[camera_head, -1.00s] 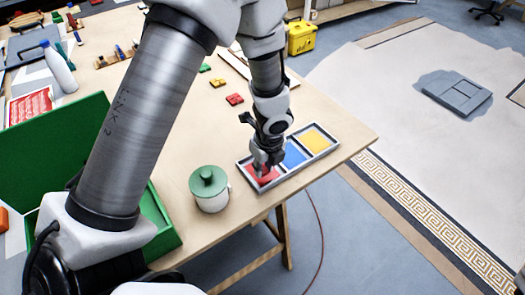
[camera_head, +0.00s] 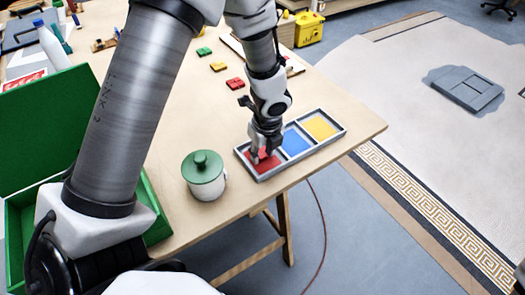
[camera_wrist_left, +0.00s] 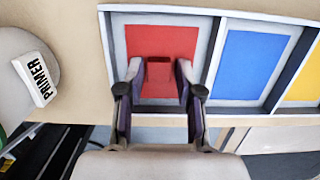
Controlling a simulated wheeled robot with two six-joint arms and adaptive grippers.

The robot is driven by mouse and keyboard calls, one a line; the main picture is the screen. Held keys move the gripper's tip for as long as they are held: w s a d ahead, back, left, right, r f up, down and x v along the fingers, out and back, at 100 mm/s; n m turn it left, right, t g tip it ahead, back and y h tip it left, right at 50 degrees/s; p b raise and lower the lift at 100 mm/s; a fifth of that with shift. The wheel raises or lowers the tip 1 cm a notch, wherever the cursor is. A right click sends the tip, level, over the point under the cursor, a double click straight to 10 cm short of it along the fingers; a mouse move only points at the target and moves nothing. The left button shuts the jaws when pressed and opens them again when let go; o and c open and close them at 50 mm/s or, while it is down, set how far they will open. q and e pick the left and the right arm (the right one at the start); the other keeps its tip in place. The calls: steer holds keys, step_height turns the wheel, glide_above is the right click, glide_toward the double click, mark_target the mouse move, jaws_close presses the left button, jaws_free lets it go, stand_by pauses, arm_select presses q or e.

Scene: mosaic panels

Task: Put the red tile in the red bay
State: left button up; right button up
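The three-bay tray (camera_head: 262,177) lies near the table's front edge, with red, blue and yellow bays from left to right. My left gripper (camera_head: 262,156) points down into the red bay (camera_head: 267,165). In the left wrist view, its fingers (camera_wrist_left: 159,72) stand on either side of a small red tile (camera_wrist_left: 159,82) and appear closed on it, over the red bay floor (camera_wrist_left: 165,36). Whether the tile touches the floor is hard to tell. Another red tile (camera_head: 235,83) lies on the table behind the tray. My right gripper is not in view.
A white pot with a green lid (camera_head: 203,168) stands left of the tray; its PRIMER label (camera_wrist_left: 36,79) shows in the wrist view. A yellow tile (camera_head: 218,66) and a green tile (camera_head: 204,51) lie farther back. An open green box (camera_head: 160,226) is at left.

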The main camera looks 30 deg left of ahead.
arm_select(q)
steer(key=shift+w, duration=0.1)
steer(key=shift+r, duration=0.25)
step_height(320, 180, up, 12)
steer(key=d+p, duration=0.1)
steer(key=p, duration=0.2)
steer(key=shift+s+d+p, duration=0.35)
steer(key=shift+s, duration=0.1)
steer(key=shift+f, duration=0.1)
